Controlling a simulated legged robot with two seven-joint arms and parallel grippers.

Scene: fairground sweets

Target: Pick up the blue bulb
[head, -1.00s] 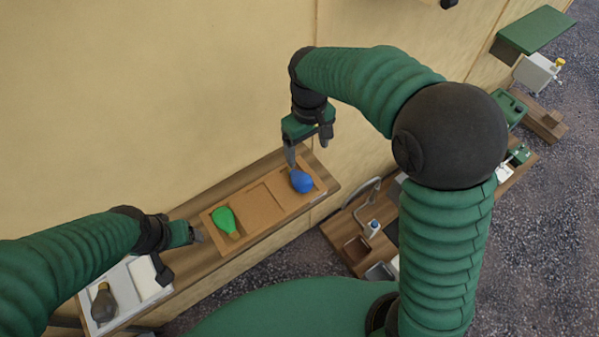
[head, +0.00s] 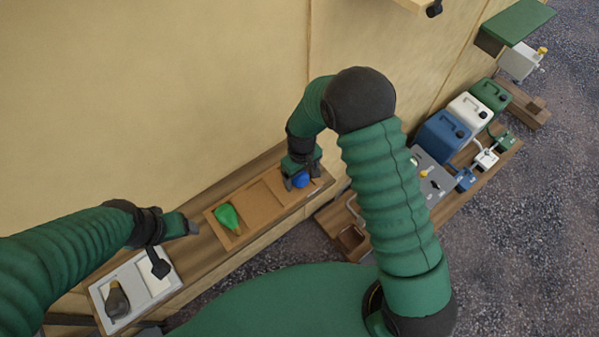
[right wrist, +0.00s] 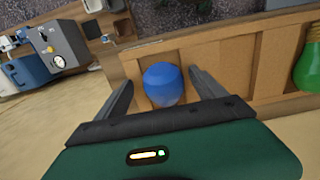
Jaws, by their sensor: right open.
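The blue bulb (head: 301,180) lies in the right-hand compartment of a wooden tray (head: 254,206) on the shelf. In the right wrist view the blue bulb (right wrist: 164,84) sits between the two open fingers of my right gripper (right wrist: 163,90), with gaps visible on both sides. In the head view my right gripper (head: 301,178) is down at the tray and partly covers the bulb. The bulb's lower end is hidden. My left gripper (head: 178,245) is over the shelf to the left, apart from the bulb; its finger opening is unclear.
A green bulb (head: 228,216) lies in the tray's left compartment; the middle compartment is empty. A wall stands behind the shelf. Blue, white and green canisters (head: 443,136) stand to the right.

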